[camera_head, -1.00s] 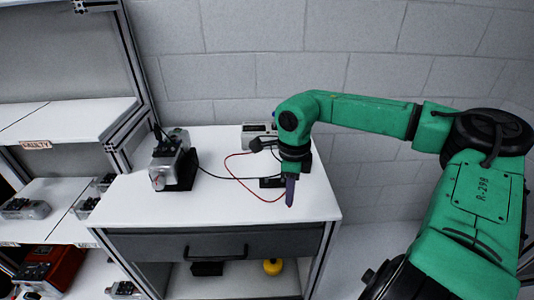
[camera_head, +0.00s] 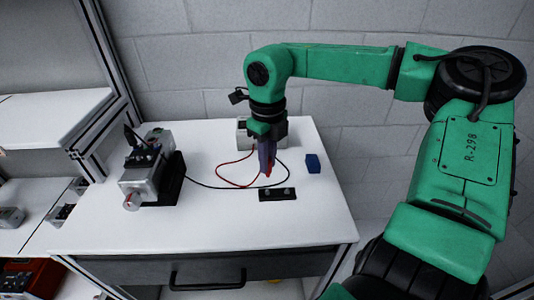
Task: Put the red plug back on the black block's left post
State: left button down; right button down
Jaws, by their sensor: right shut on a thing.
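The black block (camera_head: 277,195) lies on the white table, a small flat bar with light posts on its top. My right gripper (camera_head: 267,172) points down just above and behind the block's left part. It is shut on the red plug, which is mostly hidden by the fingers; a bit of red shows at the fingertips. The red wire (camera_head: 222,174) loops from there to the left and back behind the gripper. I cannot tell whether the plug touches the left post. My left gripper is not in view.
A grey servo motor (camera_head: 140,180) on a black stand is at the table's left. A black wire (camera_head: 215,187) runs from it to the block's right. A blue block (camera_head: 313,163) lies right of the gripper. A pale box (camera_head: 243,133) stands behind. The table front is clear.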

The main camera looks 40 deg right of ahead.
aim_at(268, 175)
jog(key=f+b, duration=0.1)
jog(key=f, duration=0.1)
jog(key=f+b, duration=0.1)
jog(key=shift+w+d+f, duration=0.2)
jog(key=shift+f, duration=0.15)
jog(key=shift+s+a+f+b, duration=0.1)
jog(key=shift+f+b, duration=0.5)
jog(key=shift+f, duration=0.1)
jog(key=shift+f+b, duration=0.6)
jog(key=shift+f, duration=0.1)
jog(key=shift+f+b, duration=0.1)
jog(key=shift+b, duration=0.4)
dwell(0.4)
jog(key=c, duration=0.8)
grip_release()
jog(key=shift+o, duration=0.2)
